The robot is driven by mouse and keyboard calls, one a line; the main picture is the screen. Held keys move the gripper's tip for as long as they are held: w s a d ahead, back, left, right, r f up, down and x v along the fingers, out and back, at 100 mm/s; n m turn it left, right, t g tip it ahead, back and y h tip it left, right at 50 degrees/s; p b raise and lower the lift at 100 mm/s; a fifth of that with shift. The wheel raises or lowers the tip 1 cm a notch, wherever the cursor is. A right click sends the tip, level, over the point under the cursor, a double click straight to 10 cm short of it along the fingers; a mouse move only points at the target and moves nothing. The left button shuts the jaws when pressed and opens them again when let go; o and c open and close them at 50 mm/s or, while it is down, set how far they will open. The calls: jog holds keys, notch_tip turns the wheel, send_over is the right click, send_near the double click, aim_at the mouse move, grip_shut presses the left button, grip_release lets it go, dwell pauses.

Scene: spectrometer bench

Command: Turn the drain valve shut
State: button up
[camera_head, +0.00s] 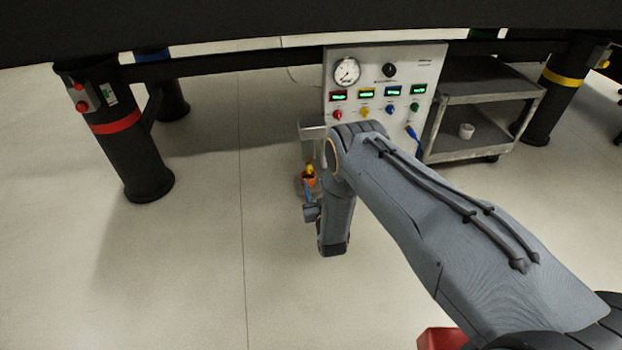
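A small orange part with a yellow top (309,177) shows low in front of the instrument panel, just left of my arm. It looks like the drain valve, but it is too small to tell how its handle is turned. A grey bracket (312,132) stands above it. My arm reaches in from the lower right, bends in front of the panel and hangs down beside the valve. A blue-grey piece at my wrist (311,213) lies just below the orange part. My gripper's fingers are not clear, and I cannot tell whether they touch the valve.
The panel (425,62) carries a dial gauge (346,71), green displays and coloured knobs. A grey cart (482,92) with a white cup (466,131) stands right of it. Thick black legs (127,150) support the dark bench overhead. The floor at left is clear.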

aim_at(310, 171)
jog(key=shift+b+x, duration=1.65)
jog(key=shift+x, duration=2.15)
jog(key=shift+f, duration=0.1)
jog(key=shift+c, duration=0.4)
grip_shut()
jog(key=shift+n, duration=1.7)
jog(key=shift+o, duration=0.4)
grip_release()
